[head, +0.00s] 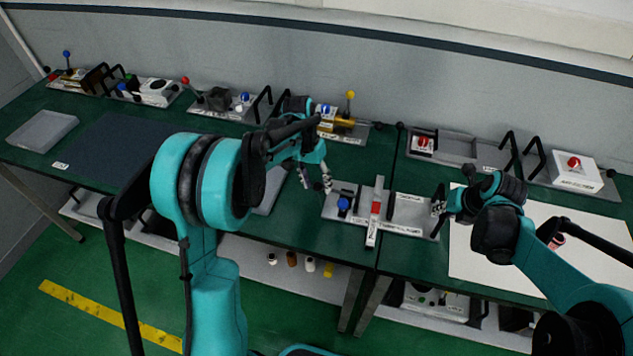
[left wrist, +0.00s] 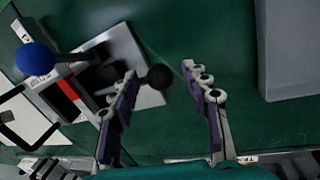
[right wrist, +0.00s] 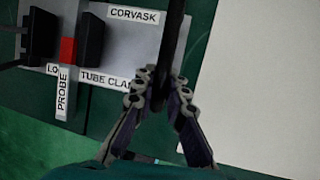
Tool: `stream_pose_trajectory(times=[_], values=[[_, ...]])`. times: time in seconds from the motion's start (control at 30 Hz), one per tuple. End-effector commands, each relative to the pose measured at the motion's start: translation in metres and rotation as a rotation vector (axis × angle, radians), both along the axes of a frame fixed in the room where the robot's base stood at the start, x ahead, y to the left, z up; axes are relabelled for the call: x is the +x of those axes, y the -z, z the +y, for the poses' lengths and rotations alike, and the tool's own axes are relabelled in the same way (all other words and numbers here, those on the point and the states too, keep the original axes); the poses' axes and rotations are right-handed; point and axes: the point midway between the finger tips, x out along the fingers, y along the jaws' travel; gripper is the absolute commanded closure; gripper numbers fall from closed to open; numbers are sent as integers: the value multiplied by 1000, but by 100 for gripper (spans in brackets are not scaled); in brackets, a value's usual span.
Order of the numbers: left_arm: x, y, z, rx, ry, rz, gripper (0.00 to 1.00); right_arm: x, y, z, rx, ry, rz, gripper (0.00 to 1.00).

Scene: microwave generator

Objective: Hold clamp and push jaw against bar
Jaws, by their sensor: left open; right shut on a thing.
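The tube clamp (head: 408,220) sits on the table; its label shows in the right wrist view (right wrist: 109,78). The white probe bar (head: 374,225) with a red band (right wrist: 68,51) lies across it, between a left black jaw (right wrist: 41,38) and a right black jaw (right wrist: 91,40). My right gripper (head: 438,208) is shut on the black handle (right wrist: 173,45) at the clamp's right end. My left gripper (head: 328,182) is open above the clamp's left end. A black ball knob (left wrist: 160,77) appears between its fingers; I cannot tell whether they touch it.
A blue ball knob (head: 343,203) stands on the clamp's left part, close to my left gripper. A white sheet (head: 540,235) covers the table at right. A grey tray (head: 272,190) lies left of the clamp. Several fixtures with knobs and handles line the back edge.

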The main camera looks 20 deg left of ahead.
Motion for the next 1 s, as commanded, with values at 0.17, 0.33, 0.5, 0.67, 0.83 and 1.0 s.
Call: stream_pose_trajectory(times=[0.17, 0.33, 0.5, 0.67, 0.83, 1.0], values=[[0, 1, 0, 0, 0, 0, 53, 0, 0, 0, 0, 0, 0, 100], [0, 0, 0, 0, 0, 0, 82, 0, 0, 0, 0, 0, 0, 100], [0, 0, 0, 0, 0, 0, 100, 0, 0, 0, 0, 0, -1, 100], [1, 0, -13, 0, 3, -1, 100, 0, 0, 0, 0, 0, -1, 100], [2, 0, -47, -1, 5, -2, 100, 0, 0, 0, 1, 0, -1, 100], [2, 0, -61, -2, 2, -1, 100, 0, 0, 1, 2, -1, -1, 100]])
